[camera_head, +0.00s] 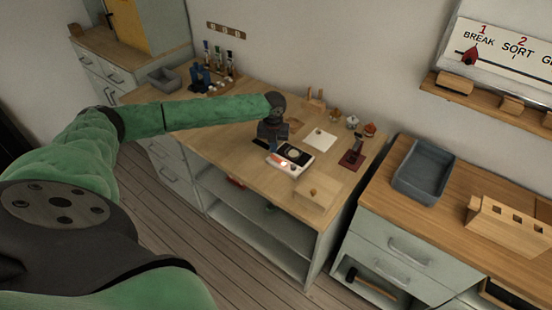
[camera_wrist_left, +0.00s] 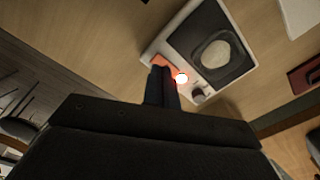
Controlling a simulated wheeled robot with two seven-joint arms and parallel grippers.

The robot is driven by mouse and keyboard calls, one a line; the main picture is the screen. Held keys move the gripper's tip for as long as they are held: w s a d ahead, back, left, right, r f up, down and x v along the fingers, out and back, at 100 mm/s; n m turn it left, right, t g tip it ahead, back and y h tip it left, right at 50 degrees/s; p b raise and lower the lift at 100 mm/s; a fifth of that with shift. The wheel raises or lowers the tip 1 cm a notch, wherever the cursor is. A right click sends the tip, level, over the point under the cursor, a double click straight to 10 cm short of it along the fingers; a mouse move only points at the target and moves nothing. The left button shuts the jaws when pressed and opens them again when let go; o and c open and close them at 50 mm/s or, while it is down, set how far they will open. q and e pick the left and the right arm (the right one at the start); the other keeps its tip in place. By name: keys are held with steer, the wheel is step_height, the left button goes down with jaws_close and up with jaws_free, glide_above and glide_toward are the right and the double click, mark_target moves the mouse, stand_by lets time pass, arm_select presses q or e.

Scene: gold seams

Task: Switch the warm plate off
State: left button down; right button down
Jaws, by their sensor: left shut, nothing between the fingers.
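The warm plate (camera_head: 304,161) is a white box with a dark square top, lying on the wooden workbench; a pale round disc sits on its dark top. In the head view the left gripper (camera_head: 272,145) is just left of the plate. My right gripper is not in view.
A wooden block (camera_head: 318,193) stands at the bench's front right, and a dark red stand (camera_head: 353,154) is to the right. A pale sheet (camera_head: 320,140) and small pots (camera_head: 352,122) lie behind. A grey tray (camera_head: 423,172) is on the right-hand counter. The bench's front left is clear.

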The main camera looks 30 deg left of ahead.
mark_target(273, 157)
arm_select(q)
steer(key=shift+f+b, duration=0.35)
steer(key=shift+f, duration=0.95)
stand_by(1.1)
steer(key=shift+r+p, duration=2.85)
steer(key=shift+r, duration=0.7)
